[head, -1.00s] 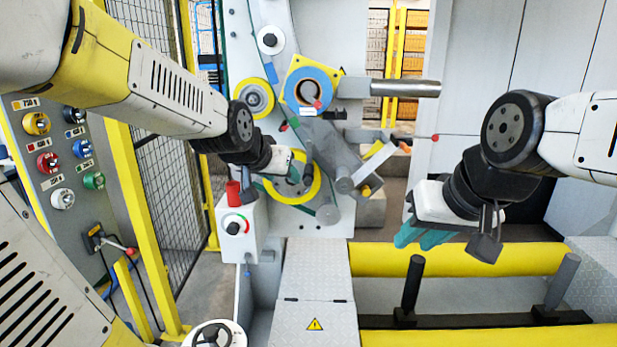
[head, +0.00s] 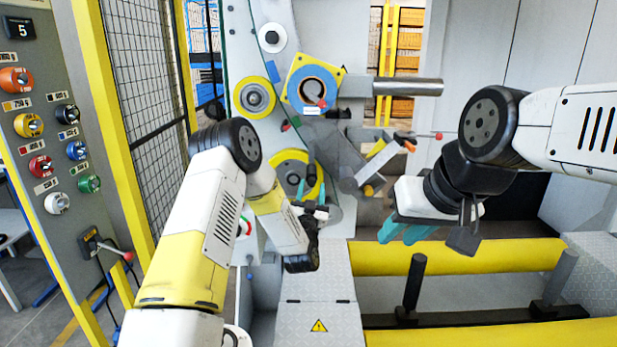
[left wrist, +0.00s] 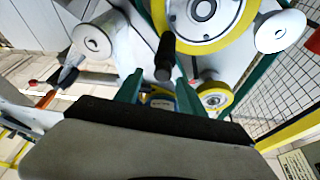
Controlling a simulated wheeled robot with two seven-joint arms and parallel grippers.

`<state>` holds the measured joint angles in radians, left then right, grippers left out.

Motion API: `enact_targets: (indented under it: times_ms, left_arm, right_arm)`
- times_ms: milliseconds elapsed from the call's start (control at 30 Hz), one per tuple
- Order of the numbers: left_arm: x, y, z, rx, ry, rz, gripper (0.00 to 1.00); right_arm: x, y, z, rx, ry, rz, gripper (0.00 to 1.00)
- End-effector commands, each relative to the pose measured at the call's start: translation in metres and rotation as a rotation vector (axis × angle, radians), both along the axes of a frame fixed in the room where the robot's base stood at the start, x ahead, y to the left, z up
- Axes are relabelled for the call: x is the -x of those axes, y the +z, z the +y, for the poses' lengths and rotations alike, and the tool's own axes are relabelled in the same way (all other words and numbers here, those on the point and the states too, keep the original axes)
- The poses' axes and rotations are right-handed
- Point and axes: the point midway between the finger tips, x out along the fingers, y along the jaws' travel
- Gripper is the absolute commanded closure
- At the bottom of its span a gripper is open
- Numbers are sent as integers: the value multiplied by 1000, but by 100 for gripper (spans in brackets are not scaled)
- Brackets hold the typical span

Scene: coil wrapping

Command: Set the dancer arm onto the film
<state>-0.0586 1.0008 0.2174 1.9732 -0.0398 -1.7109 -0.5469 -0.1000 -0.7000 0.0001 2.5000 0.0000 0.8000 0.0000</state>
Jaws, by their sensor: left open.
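A dark handle (head: 311,158), which seems to belong to the dancer arm, stands in front of the large yellow-rimmed wheel (head: 284,158) in the head view. My left gripper (head: 310,190) is open just below it, teal fingers pointing up at the machine. In the left wrist view the black handle (left wrist: 165,58) shows beyond and between the open fingertips (left wrist: 158,82), not gripped. The film cannot be made out clearly; a blue-rimmed roll (head: 331,78) sits on the yellow plate above. My right gripper (head: 401,232) is open and empty at the right.
A grey bar (head: 408,87) juts right from the machine. A tilted arm with an orange tip (head: 388,158) is right of the wheel. Yellow rollers (head: 440,258) lie below my right gripper.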

Motion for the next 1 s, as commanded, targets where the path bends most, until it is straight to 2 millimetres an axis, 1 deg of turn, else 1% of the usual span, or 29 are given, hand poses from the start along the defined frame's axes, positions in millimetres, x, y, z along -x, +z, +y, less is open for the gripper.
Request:
enact_targets:
  times_ms: [33,100,233,367,600,700,833,1000]
  left_arm:
    - [2,-7,0,4,10,-13,53]
    - [5,-12,1,6,22,-31,53]
    - [3,-12,1,8,31,-47,53]
    - [-11,-5,1,8,33,-50,53]
    - [-47,9,-3,9,31,-48,53]
    - [-57,13,-3,8,30,-47,53]
    - [-64,16,-4,8,29,-45,53]
    - [-65,16,-4,8,29,-45,53]
  right_arm:
    - [0,0,0,0,0,0,69]
    - [0,0,0,0,0,0,69]
    - [0,0,0,0,0,0,69]
    - [0,0,0,0,0,0,69]
    - [0,0,0,0,0,0,69]
    - [0,0,0,0,0,0,69]
    - [0,0,0,0,0,0,69]
    - [0,0,0,0,0,0,69]
